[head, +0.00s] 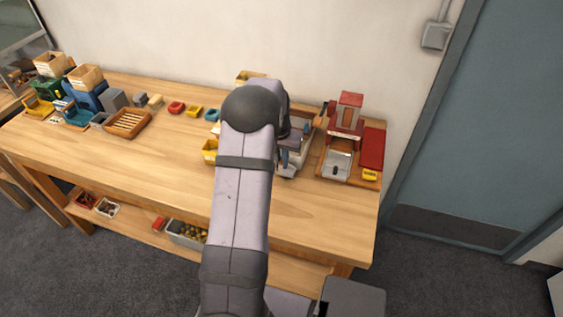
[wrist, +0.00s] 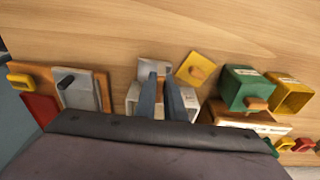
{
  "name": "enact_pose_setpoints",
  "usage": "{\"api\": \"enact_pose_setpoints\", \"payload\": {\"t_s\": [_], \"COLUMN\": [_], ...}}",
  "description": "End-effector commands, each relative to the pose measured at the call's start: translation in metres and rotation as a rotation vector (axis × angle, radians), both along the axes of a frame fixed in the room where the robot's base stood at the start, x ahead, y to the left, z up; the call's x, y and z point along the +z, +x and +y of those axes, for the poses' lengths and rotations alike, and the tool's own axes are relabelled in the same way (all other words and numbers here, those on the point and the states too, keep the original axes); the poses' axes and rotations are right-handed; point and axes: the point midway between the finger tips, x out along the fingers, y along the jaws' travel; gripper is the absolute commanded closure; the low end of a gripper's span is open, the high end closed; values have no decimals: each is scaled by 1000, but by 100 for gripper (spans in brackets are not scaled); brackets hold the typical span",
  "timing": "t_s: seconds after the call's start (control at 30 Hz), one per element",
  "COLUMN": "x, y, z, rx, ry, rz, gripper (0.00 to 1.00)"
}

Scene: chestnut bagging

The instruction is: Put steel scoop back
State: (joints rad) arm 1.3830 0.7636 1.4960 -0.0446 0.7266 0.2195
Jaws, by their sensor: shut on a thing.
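My gripper (wrist: 163,78) is shut, its two dark fingers pointing down over a pale container. A light grey metal piece (wrist: 151,66), which looks like the steel scoop, shows at the fingertips. The fingers hide much of it, including where they grip. In the head view my gripper (head: 289,150) is partly behind my arm, and the grey metal piece (head: 287,170) shows just below it. The pale grey container (wrist: 188,98) lies under and around the fingers, mostly covered. I cannot tell whether the scoop touches it or the table.
A wooden tray (head: 322,172) with a metal plate (head: 338,160), and a red tray (head: 372,148), stand to the right. In the wrist view a yellow scoop (wrist: 187,77), a green bin (wrist: 244,82) and a yellow bin (wrist: 290,92) stand close by. The table's front middle (head: 310,215) is clear.

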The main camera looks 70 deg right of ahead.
Motion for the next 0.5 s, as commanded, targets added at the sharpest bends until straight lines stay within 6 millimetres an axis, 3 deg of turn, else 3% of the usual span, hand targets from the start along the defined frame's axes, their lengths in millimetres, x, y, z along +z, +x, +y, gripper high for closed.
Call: {"api": "enact_pose_setpoints", "payload": {"t_s": [0.17, 0.5], "x": [-14, -17], "y": [0, 0], "z": [0, 0], "rx": [0, 0], "ry": [-1, -2], "rz": [0, 0], "gripper": [100, 100]}}
